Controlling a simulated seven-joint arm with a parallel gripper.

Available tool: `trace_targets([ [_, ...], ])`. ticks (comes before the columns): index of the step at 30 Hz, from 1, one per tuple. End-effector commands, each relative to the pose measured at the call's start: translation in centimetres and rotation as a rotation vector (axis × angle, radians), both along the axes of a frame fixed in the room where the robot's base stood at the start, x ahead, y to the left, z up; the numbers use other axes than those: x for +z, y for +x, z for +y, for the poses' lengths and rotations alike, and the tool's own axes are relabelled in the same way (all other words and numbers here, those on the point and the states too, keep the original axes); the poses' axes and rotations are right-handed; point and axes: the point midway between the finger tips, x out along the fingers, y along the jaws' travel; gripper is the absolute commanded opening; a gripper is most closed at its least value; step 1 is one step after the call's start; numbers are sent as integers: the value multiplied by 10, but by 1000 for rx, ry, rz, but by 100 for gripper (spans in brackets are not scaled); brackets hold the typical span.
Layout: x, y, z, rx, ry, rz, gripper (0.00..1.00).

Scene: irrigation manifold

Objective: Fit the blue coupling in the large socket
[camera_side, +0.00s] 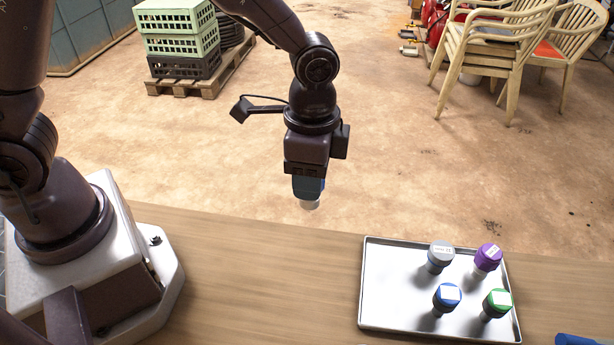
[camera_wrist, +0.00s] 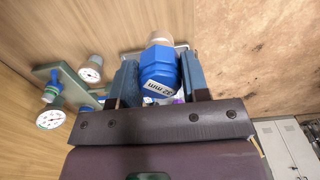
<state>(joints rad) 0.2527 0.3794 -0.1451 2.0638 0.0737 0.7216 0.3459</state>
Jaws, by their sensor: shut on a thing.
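My gripper (camera_wrist: 160,78) is shut on a blue coupling (camera_wrist: 158,70), which sits between its two blue-grey fingers. The coupling carries a white label reading "32 mm" and has a pale end. In the side view my gripper (camera_side: 308,186) points down and holds the coupling in the air, with the pale end (camera_side: 310,204) lowest. A second blue coupling (camera_side: 447,297) with a white label stands on the metal tray (camera_side: 385,310). The large socket cannot be made out in either view.
Grey (camera_side: 440,254), purple (camera_side: 488,258) and green (camera_side: 497,302) couplings also stand on the tray. A blue object (camera_side: 578,340) is cut off at the lower right. The tabletop left of the tray is clear.

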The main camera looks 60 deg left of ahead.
Motion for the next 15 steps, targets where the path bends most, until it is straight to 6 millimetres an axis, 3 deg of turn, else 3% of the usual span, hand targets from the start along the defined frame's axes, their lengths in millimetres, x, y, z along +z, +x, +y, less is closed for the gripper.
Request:
trace_targets([
  [6,11,27,75,601,5,-8,19],
  [10,15,33,108,738,4,-14,19],
  [15,16,34,128,791,5,-19,19],
])
